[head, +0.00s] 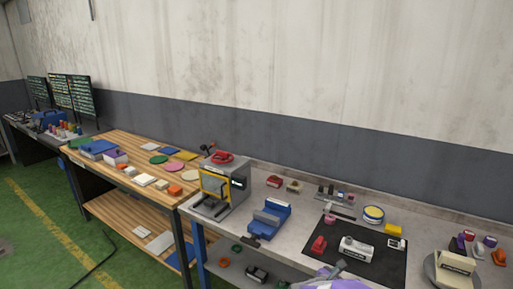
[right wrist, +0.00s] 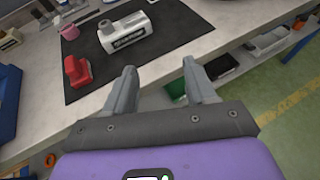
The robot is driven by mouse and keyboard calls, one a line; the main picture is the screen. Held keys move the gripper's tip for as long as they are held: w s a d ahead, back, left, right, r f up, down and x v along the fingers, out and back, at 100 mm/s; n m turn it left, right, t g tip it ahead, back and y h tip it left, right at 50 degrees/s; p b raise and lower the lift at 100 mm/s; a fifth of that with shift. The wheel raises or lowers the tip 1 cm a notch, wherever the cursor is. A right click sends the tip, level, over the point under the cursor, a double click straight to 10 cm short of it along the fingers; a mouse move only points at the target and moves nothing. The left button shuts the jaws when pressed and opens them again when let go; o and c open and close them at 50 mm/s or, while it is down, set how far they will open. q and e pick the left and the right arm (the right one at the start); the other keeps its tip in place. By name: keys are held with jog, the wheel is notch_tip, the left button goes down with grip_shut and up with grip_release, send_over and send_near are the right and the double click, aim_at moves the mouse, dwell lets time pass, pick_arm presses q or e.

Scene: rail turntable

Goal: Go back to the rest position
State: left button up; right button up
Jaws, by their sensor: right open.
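My right gripper (head: 338,270) shows at the bottom edge of the head view, in front of the workbench with the black mat (head: 374,271). In the right wrist view the right gripper (right wrist: 159,70) has its two grey fingers spread apart with nothing between them. The fingers reach over the bench's front edge, and the lower shelf shows past it. My left gripper is not in view.
A grey turntable (head: 431,267) bears a beige block (head: 456,265). A blue vise (head: 268,218) stands left of the mat. Green floor lies left.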

jog(key=s+a+f+m+g+y, duration=0.3)
jog(key=s+f+g, duration=0.1)
jog(key=s+f, duration=0.5)
jog(key=s+a+f+m+g+y, duration=0.35)
jog(key=s+f, duration=0.25)
jog(key=f, duration=0.4)
jog(key=s+a+f+m+y, duration=0.3)
jog(key=s+a+m, duration=0.3)
jog(key=s+m, duration=0.2)
jog(key=s+a+f+m+y, duration=0.4)
jog(key=s+m, duration=0.5)
jog(key=m, duration=0.4)
jog(key=shift+s+a+f+y, duration=0.15)
jog(key=shift+a+f+y, duration=0.1)
jog(key=shift+a+y, duration=0.7)
